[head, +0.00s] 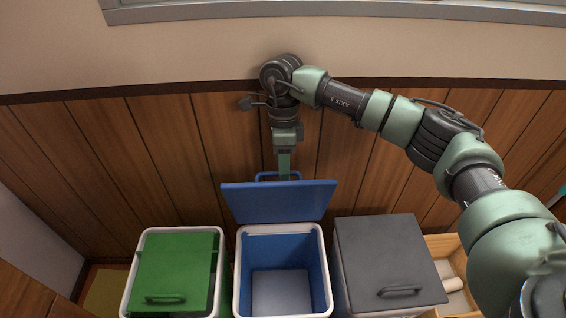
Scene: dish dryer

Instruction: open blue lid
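The blue lid (279,202) stands raised at the back of the white bin with the blue inside (282,241), and the bin's inside is exposed and looks empty. The lid's blue handle (264,176) shows at its top edge. My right arm reaches in from the right, and its gripper (284,165) points down behind the raised lid, close to the handle. The lid hides the fingertips, so I cannot tell whether they touch the lid or are open. My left gripper is not in view.
A bin with a green lid (176,262) stands to the left, and a bin with a grey lid (388,250) stands to the right. A wooden crate (442,246) with pale items is at the far right. The wood-panelled wall (165,150) is close behind the bins.

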